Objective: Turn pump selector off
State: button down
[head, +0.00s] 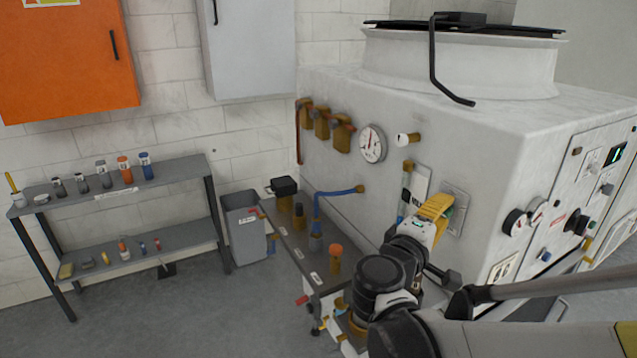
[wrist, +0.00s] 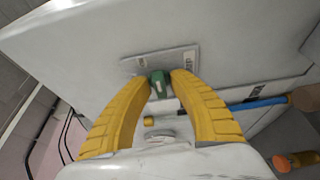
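A green selector knob (wrist: 159,88) stands out from a pale label plate (wrist: 138,66) on the white machine wall. In the wrist view my gripper (wrist: 163,79) has its two yellow fingers on either side of the knob, with the tips apart and close to the plate. A small gap shows by the right finger; I cannot tell whether either finger touches the knob. In the head view my gripper (head: 437,207) is in front of the plate (head: 458,200), and the fingers and wrist hide most of the knob. The knob's exact turn angle cannot be read.
A pressure gauge (head: 372,143) and brass valves (head: 322,122) are on the same wall, left of my gripper. A blue pipe (head: 335,192) and an orange-capped fitting (head: 336,259) stand below. A control panel (head: 580,205) is on the right face. A shelf (head: 120,187) stands at left.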

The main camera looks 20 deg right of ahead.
dwell(0.3)
jog(key=shift+r+n+y+p, duration=0.2)
jog(key=shift+n+y+p, duration=0.1)
jog(key=shift+n+p, duration=0.7)
jog(key=shift+n+g+y+p, duration=0.4)
jog(key=shift+n+g+p, duration=0.3)
jog(key=shift+n+p, duration=0.35)
jog(key=n+g+p, duration=0.1)
jog(key=n, duration=0.1)
jog(key=n+g+y+p, duration=0.1)
jog(key=n+p, duration=0.1)
jog(key=shift+f+n, duration=0.1)
jog(key=shift+n, duration=0.25)
jog(key=shift+n+g+p, duration=0.45)
jog(key=shift+n+g, duration=0.65)
jog(key=shift+n, duration=0.1)
jog(key=shift+f+n+g, duration=0.1)
jog(key=shift+n+g, duration=0.6)
jog(key=shift+n, duration=0.4)
